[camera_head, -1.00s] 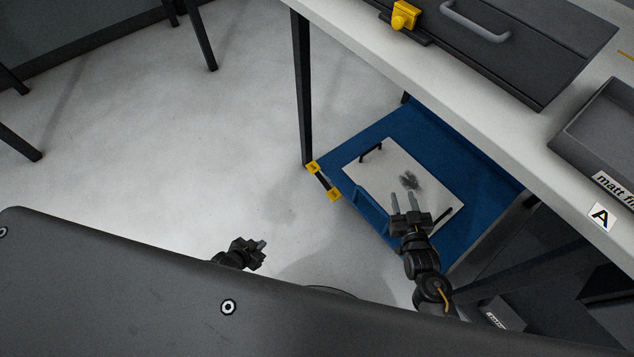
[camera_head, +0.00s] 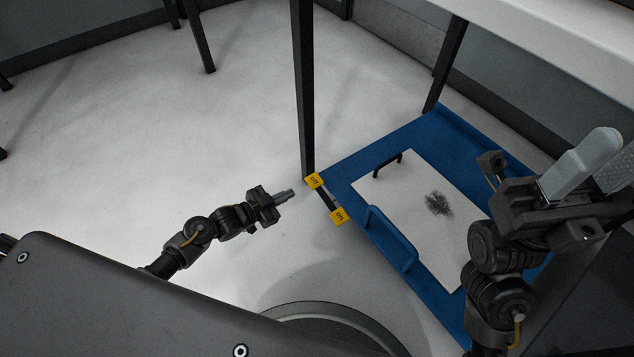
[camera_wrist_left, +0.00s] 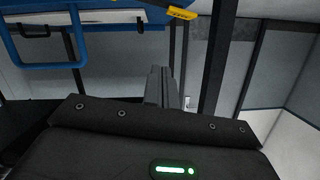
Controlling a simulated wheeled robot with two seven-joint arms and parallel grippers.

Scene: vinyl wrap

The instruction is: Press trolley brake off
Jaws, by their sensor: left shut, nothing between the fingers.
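The trolley brake is a short black bar (camera_head: 326,199) at the lower corner of the blue trolley shelf (camera_head: 365,150). A yellow "off" tab (camera_head: 314,181) is at its far end and a yellow "on" tab (camera_head: 338,216) at its near end. My left gripper (camera_head: 291,193) is shut and empty, just left of the "off" tab, with a small gap in the picture. In the left wrist view its fingers (camera_wrist_left: 158,86) point toward the trolley, and a yellow tab (camera_wrist_left: 181,13) shows at the top. My right gripper (camera_head: 610,165) is raised at the right; its fingers look apart and empty.
A white board (camera_head: 405,185) with a dark smudge and black handle lies on the blue shelf. A blue handle (camera_head: 391,240) stands at its near edge. A dark trolley leg (camera_head: 303,90) rises behind the brake. The floor to the left is clear.

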